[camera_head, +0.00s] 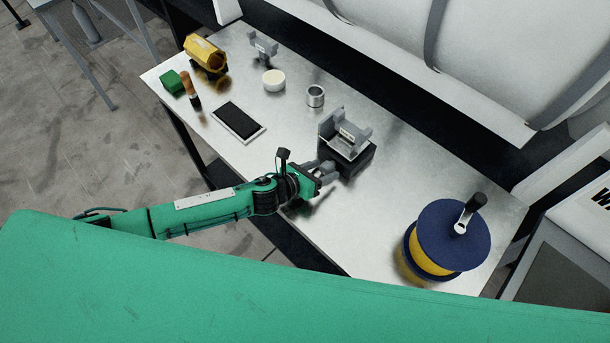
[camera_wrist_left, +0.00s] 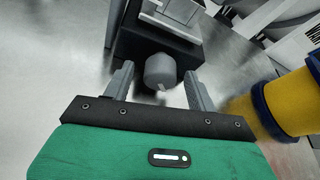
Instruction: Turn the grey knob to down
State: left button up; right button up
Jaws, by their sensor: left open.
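The grey knob (camera_wrist_left: 160,69) is a round cylinder on the front of a dark box (camera_wrist_left: 135,42) in the left wrist view. A small light mark shows at its lower edge. In the head view the dark box (camera_head: 359,165) stands on the table with a grey fixture (camera_head: 344,134) on top. My left gripper (camera_head: 327,173) is close in front of the box. In the left wrist view its open fingers (camera_wrist_left: 159,73) are on either side of the knob, with a gap visible on each side. My right gripper is not in view.
A blue and yellow spool (camera_head: 452,238) with a crank stands right of the box. Further left on the metal table (camera_head: 290,140) are a black tablet (camera_head: 238,121), a metal ring (camera_head: 315,96), a white disc (camera_head: 274,81), a green block (camera_head: 172,82) and a yellow part (camera_head: 205,53).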

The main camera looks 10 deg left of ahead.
pick_arm(q)
jog(key=b+v, duration=0.3)
jog(key=v, duration=0.9)
jog(key=shift+s+f, duration=0.1)
jog(key=shift+f, duration=0.1)
jog(key=shift+s+a+r, duration=0.3)
jog(key=shift+s+a, duration=0.05)
jog(key=shift+s, duration=0.05)
jog(key=shift+d+b, duration=0.1)
jog(key=shift+b, duration=0.2)
jog(key=shift+s+d+m+t+y+b, duration=0.1)
jog(key=shift+d+m+t+y+b, duration=0.25)
jog(key=shift+d+b, duration=0.25)
jog(key=shift+s+d+m+y+b, duration=0.2)
jog(key=shift+d+m+y+b, duration=0.1)
jog(key=shift+m+y+b, duration=0.2)
jog(key=shift+w+d, duration=0.2)
jog(key=shift+w, duration=0.05)
jog(key=p+x, duration=0.2)
jog(key=x, duration=0.9)
jog(key=shift+w+p, duration=0.15)
jog(key=shift+p, duration=0.25)
jog(key=shift+x, duration=0.9)
